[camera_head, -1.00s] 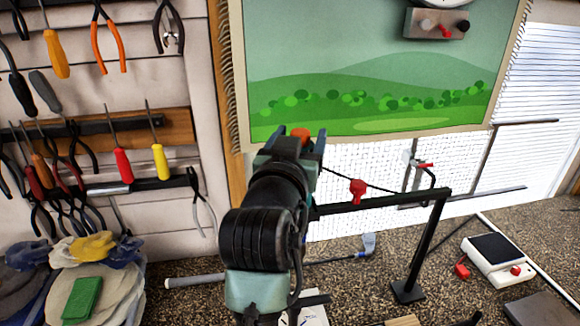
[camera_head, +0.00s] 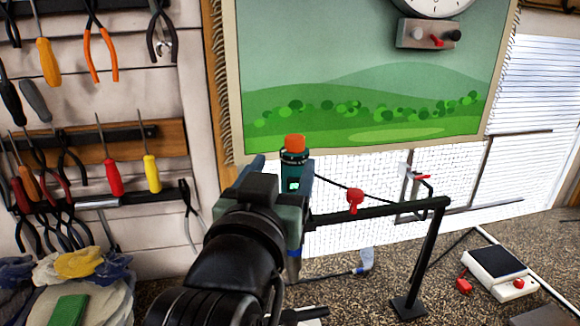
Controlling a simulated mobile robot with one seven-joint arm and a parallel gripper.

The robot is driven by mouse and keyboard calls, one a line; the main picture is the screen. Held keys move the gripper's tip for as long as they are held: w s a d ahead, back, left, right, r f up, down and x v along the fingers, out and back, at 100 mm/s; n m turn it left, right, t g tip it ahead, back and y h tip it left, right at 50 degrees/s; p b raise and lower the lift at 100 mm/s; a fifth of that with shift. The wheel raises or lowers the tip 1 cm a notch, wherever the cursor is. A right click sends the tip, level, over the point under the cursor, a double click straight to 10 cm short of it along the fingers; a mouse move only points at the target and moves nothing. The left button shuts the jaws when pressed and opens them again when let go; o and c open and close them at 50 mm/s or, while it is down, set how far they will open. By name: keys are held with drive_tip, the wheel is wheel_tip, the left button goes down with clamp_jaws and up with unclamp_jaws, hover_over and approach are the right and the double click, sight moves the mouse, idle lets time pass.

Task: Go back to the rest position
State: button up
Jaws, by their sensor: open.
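My gripper (camera_head: 282,174) is open at the end of my black and grey arm, left of the middle of the view. A teal bottle with an orange cap (camera_head: 294,143) shows upright between the finger tips or just beyond them. Whether the fingers touch it cannot be told. The bottle's lower part is hidden by the gripper.
A black stand (camera_head: 425,258) with a long bar and a red clamp (camera_head: 354,200) rises right of my arm. A golf club head (camera_head: 366,260) lies on the speckled bench. A white box (camera_head: 497,272) with a red knob sits at right. Hand tools hang at left; gloves (camera_head: 75,270) lie below.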

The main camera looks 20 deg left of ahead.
drive_tip(key=s+d+r+m+t+h, duration=0.1)
drive_tip(key=s+d+r+t, duration=0.3)
drive_tip(key=d+r, duration=0.4)
drive_tip(key=s+d+r+m+t+h, duration=0.1)
drive_tip(key=s+d+r+t, duration=0.4)
drive_tip(key=r, duration=0.7)
drive_tip(key=s+d+h, duration=0.1)
drive_tip(key=s+d, duration=0.1)
drive_tip(key=d, duration=0.1)
drive_tip(key=shift+d+r+t, duration=0.2)
drive_tip(key=shift+t, duration=0.1)
